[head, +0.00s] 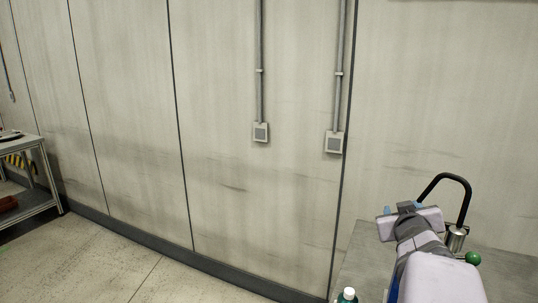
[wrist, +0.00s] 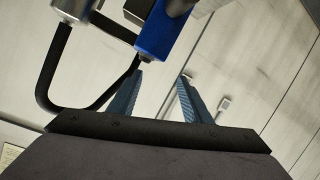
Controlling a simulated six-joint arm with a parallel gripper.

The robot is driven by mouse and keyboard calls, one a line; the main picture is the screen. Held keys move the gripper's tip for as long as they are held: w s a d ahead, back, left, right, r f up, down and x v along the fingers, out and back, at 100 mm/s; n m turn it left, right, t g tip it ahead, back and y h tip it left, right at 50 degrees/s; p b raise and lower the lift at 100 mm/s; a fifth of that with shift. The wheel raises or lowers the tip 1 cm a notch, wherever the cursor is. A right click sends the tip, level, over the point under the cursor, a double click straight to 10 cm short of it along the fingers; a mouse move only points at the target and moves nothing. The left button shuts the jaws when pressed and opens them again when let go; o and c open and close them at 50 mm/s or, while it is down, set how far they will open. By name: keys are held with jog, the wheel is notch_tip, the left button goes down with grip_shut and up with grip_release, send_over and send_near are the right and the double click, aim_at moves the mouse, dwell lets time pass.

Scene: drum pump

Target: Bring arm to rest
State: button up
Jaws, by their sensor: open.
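My gripper (head: 402,208) is at the lower right of the head view, over the bench. In the wrist view its two blue fingers (wrist: 156,90) stand apart with nothing between their tips. A black curved tube (head: 468,188) rises beside my gripper and joins a silver metal cylinder (head: 456,240). The tube (wrist: 42,80) and the cylinder (wrist: 75,10) also show at the upper left of the wrist view. A blue part (wrist: 163,32) lies beyond the fingertips there; I cannot tell what it belongs to. My arm hides part of the bench.
The grey bench (head: 515,268) fills the lower right, against a panelled wall (head: 230,70). A white-capped bottle (head: 347,296) is at the bottom edge, and a green ball (head: 473,258) is right of my arm. A side table (head: 35,150) stands far left. The floor between is clear.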

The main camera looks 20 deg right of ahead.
jog(key=a+f+n+g+y+p, duration=0.1)
jog(key=a+f+g+y, duration=0.15)
jog(key=a+f, duration=0.6)
jog(key=a+f+n+g+y+p, duration=0.1)
jog(key=a+f+g+y, duration=0.15)
jog(key=a+f, duration=0.65)
jog(key=s+a+f+n+g+y+p, duration=0.1)
jog(key=s+a+f+g+y+p, duration=0.1)
jog(key=s+a, duration=0.7)
jog(key=s+a+f+g+y+p, duration=0.2)
jog(key=s+a+f+g, duration=0.2)
jog(key=s+a, duration=0.4)
jog(key=a, duration=0.4)
jog(key=shift+s+f+n, duration=0.3)
jog(key=shift+s+n, duration=0.1)
